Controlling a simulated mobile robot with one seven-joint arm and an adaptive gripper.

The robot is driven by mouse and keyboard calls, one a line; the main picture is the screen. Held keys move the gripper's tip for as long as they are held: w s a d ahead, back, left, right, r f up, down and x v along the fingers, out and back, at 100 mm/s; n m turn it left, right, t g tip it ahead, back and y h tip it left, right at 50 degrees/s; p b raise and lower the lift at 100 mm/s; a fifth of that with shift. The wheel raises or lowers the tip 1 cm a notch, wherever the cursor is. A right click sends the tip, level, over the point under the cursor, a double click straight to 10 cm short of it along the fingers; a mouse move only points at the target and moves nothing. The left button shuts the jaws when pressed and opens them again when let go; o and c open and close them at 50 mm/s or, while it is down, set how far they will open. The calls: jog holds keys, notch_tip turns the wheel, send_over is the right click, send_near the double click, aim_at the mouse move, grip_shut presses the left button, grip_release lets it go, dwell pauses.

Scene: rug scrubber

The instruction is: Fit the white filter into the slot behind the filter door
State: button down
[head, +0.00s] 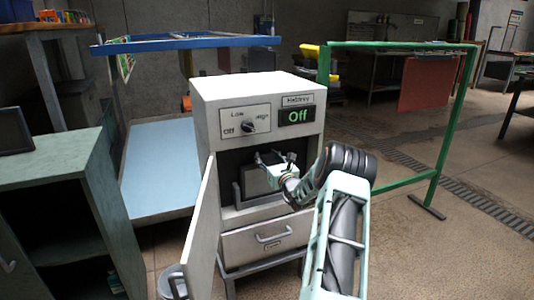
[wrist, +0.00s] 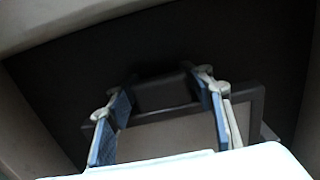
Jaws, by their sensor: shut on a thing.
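The white machine (head: 205,120) stands in the middle of the head view. Its filter door (head: 203,235) is swung open to the left, and the compartment behind it is dark. My gripper (head: 270,159) reaches into this opening from the right. It is shut on the upper part of the filter (head: 255,182), which looks grey in the shade and stands roughly upright inside. In the wrist view, the two blue-padded fingers of my gripper (wrist: 164,95) flank a dark tab above the grey, dark-edged panel of the filter (wrist: 165,138). Whether it is fully seated in the slot is hidden.
A drawer (head: 265,240) lies below the opening; the dial and "Off" display are above. A green frame (head: 400,45) stands right, a blue-topped frame (head: 185,43) behind left. A dark green cabinet (head: 55,165) is close left. Open floor lies to the right.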

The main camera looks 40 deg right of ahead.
aim_at(264, 163)
jog(key=shift+w+a+f, duration=0.1)
jog(key=shift+a+f, duration=0.1)
jog(key=shift+f, duration=0.45)
jog(key=shift+w+a+f, duration=0.1)
jog(key=shift+a+f, duration=0.05)
jog(key=shift+f, duration=0.45)
jog(key=c, duration=1)
grip_release()
jog(key=shift+w+f, duration=0.35)
jog(key=shift+f, duration=0.05)
jog(key=shift+o, duration=0.9)
jog(key=shift+r, duration=0.15)
jog(key=shift+s+d+r, duration=0.1)
jog(key=shift+d+r, duration=0.05)
jog(key=shift+s, duration=0.15)
